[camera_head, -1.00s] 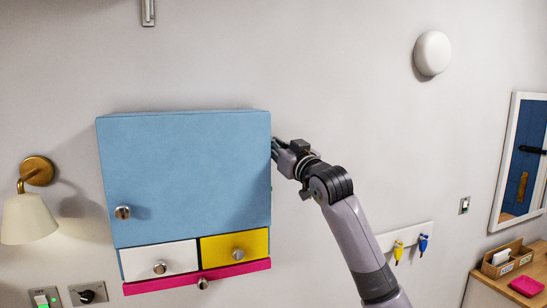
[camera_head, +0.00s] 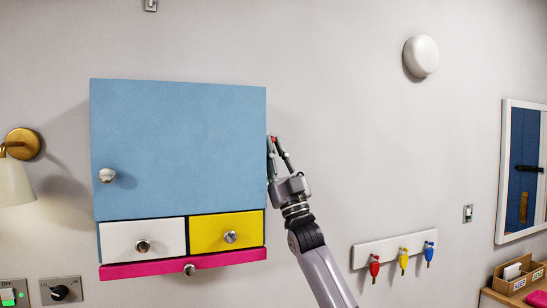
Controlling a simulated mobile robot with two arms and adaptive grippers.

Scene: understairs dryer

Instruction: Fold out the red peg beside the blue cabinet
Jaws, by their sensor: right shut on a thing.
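The blue cabinet (camera_head: 180,150) hangs on the wall, its door closed. My right gripper (camera_head: 274,142) is at the cabinet's right side, fingers pointing up. It is shut on a small red piece (camera_head: 273,138) at its fingertips, which looks like the red peg beside the cabinet. Most of this piece is hidden by the fingers, so its fold angle cannot be told. Another red peg (camera_head: 375,268) hangs on a white rail (camera_head: 365,252) lower right, away from the gripper. My left gripper is not in view.
A yellow peg (camera_head: 403,262) and a blue peg (camera_head: 429,254) share the rail. A lamp (camera_head: 15,180) is at left.

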